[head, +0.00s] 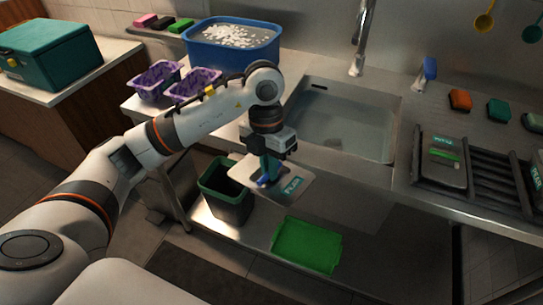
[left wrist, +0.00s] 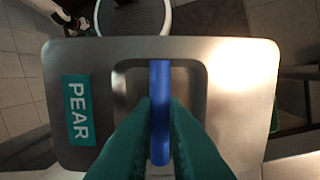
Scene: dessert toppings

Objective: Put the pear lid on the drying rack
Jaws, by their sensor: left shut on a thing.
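The pear lid (head: 306,181) is a grey metal plate with a teal PEAR label and a blue handle. My left gripper (head: 268,174) is shut on the blue handle and holds the lid in the air in front of the counter edge, left of and below the sink. In the left wrist view the teal fingers (left wrist: 160,125) pinch the handle, and the lid (left wrist: 238,85) spreads around them with its label at the left. The drying rack (head: 488,172) is a dark slatted rack on the counter at the right. My right gripper is not in view.
A dark lid (head: 438,165) with a green label sits at the rack's left, and another labelled piece (head: 537,172) at its right. Middle slats look free. The sink (head: 340,120) and tall faucet (head: 360,45) lie between. A dark bin (head: 225,200) and green tray (head: 307,246) are below.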

